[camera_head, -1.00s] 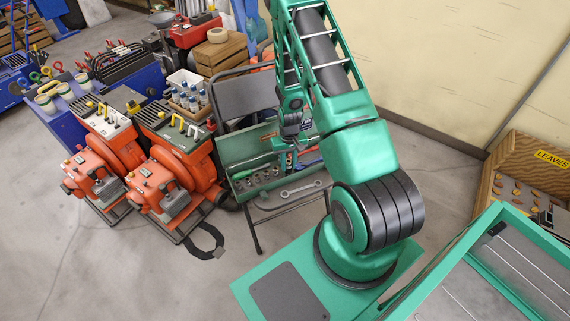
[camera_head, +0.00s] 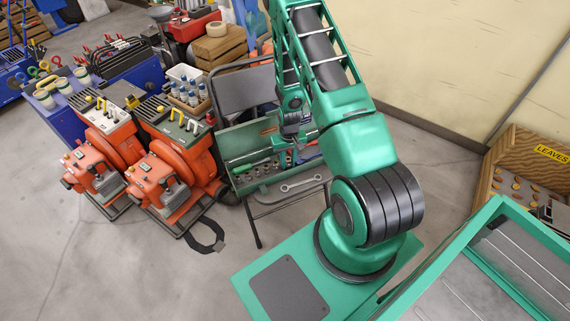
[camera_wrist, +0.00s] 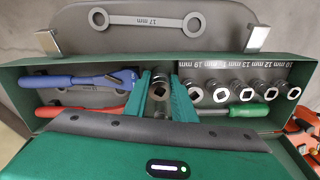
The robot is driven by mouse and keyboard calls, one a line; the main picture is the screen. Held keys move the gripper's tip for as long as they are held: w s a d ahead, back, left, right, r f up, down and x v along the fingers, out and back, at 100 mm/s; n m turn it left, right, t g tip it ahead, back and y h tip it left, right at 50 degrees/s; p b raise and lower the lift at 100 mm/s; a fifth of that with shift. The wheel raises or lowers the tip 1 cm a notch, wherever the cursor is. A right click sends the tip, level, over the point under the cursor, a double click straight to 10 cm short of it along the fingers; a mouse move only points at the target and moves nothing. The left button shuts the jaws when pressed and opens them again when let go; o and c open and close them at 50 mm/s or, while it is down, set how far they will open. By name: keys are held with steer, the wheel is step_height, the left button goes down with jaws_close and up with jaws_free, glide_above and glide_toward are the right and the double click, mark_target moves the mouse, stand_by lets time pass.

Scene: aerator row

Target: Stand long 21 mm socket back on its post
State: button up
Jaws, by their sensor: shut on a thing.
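My gripper (camera_wrist: 163,108) is over the green tool box and shut on a metal socket (camera_wrist: 160,86) with a square drive hole facing the wrist camera. The socket's lower end and any post beneath it are hidden, so I cannot tell whether it is seated. To its right, several shorter-looking sockets (camera_wrist: 241,91) stand in a row beside a grey strip with upside-down size labels. In the head view my arm hides much of the gripper, and the tool box (camera_head: 240,139) lies on a folding chair.
A blue-handled tool (camera_wrist: 72,81) and a red-handled tool (camera_wrist: 88,109) lie left of my gripper. A green-handled screwdriver (camera_wrist: 245,110) lies right, below the sockets. A wrench (camera_wrist: 148,20) marked 17 mm lies beyond the box wall. Orange machines (camera_head: 165,180) stand left of the chair.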

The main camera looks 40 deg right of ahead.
steer(key=shift+f, duration=0.2)
steer(key=o, duration=1.1)
steer(key=shift+o, duration=0.2)
steer(key=shift+d, duration=0.1)
steer(key=shift+r, duration=0.45)
steer(key=shift+w+r, duration=0.15)
steer(key=shift+r, duration=2.9)
